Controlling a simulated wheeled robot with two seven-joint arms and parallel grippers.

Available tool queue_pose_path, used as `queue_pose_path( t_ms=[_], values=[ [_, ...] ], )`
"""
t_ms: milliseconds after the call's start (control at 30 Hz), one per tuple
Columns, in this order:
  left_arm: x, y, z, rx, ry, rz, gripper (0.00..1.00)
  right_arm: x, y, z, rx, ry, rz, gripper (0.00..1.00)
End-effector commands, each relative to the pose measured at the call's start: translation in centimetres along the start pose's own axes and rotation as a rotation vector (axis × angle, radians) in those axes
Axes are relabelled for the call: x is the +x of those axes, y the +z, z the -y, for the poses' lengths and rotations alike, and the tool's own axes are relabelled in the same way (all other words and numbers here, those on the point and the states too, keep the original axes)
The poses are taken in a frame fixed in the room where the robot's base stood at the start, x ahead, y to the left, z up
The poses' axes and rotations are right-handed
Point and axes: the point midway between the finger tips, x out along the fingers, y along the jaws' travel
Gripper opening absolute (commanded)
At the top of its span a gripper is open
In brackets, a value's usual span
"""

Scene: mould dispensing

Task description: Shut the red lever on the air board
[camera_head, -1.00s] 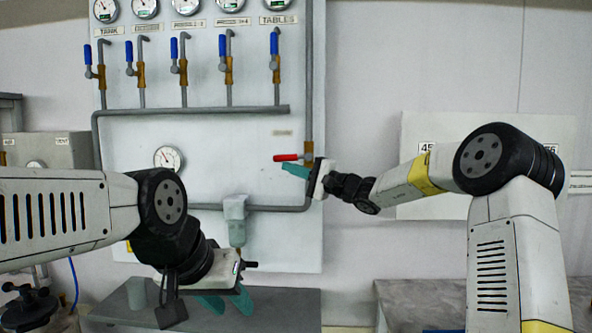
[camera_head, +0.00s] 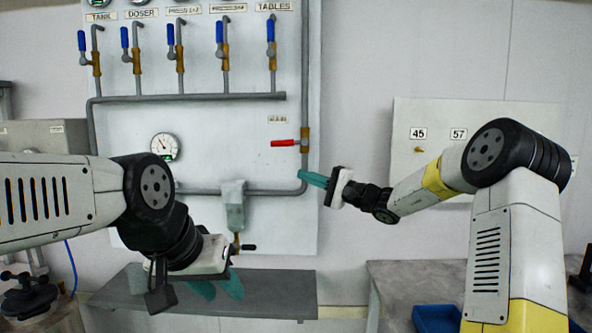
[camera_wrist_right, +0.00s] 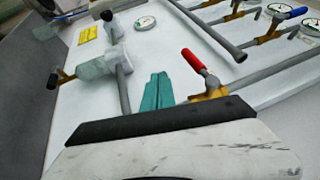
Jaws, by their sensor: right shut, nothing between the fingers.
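The red lever (camera_head: 284,143) lies about level. It points left from its brass valve (camera_head: 304,140) and runs across the vertical pipe at the right side of the air board (camera_head: 270,225). In the right wrist view the red lever (camera_wrist_right: 194,62) stands out from its valve, to the right of my fingers. My right gripper (camera_head: 312,179) is shut and empty, below the lever and apart from it; its teal fingers also show in the right wrist view (camera_wrist_right: 157,92). My left gripper (camera_head: 218,287) hangs low at the left, its two teal fingers apart, with nothing seen between them.
Several blue-handled valves (camera_head: 178,45) line the board's top above a horizontal pipe. A gauge (camera_head: 165,146) and a grey filter bowl (camera_head: 233,205) sit lower. A grey shelf (camera_head: 275,290) lies below. A numbered panel (camera_head: 470,115) is behind my right arm.

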Motion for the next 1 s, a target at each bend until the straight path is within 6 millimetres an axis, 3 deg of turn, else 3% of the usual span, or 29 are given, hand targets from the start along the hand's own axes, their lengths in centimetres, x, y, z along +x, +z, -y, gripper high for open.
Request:
queue_pose_path(
  t_ms=[100, 233, 700, 767, 867, 1000],
  values=[
    [0.0, 0.0, 0.0, 0.0, 0.0, 0.0, 0.36, -2.0, 0.0, -0.3, 0.0, 0.001, -0.002, 0.0],
    [0.0, 0.0, 0.0, 0.0, 0.0, 0.0, 0.36, -3.0, 0.1, -0.4, -0.001, 0.0, 0.001, 0.0],
    [0.0, 0.0, 0.0, 0.0, 0.0, 0.0, 0.36, -3.2, 0.7, -0.5, -0.006, 0.016, 0.012, 0.0],
    [0.0, 0.0, 0.0, 0.0, 0.0, 0.0, 0.36, -3.0, 2.0, -0.6, -0.017, 0.053, 0.037, 0.0],
    [0.0, 0.0, 0.0, 0.0, 0.0, 0.0, 0.36, -2.8, 6.2, -1.2, -0.058, 0.176, 0.109, 0.0],
    [0.0, 0.0, 0.0, 0.0, 0.0, 0.0, 0.36, -4.5, 13.7, -3.1, -0.151, 0.443, 0.222, 0.0]
  ],
)
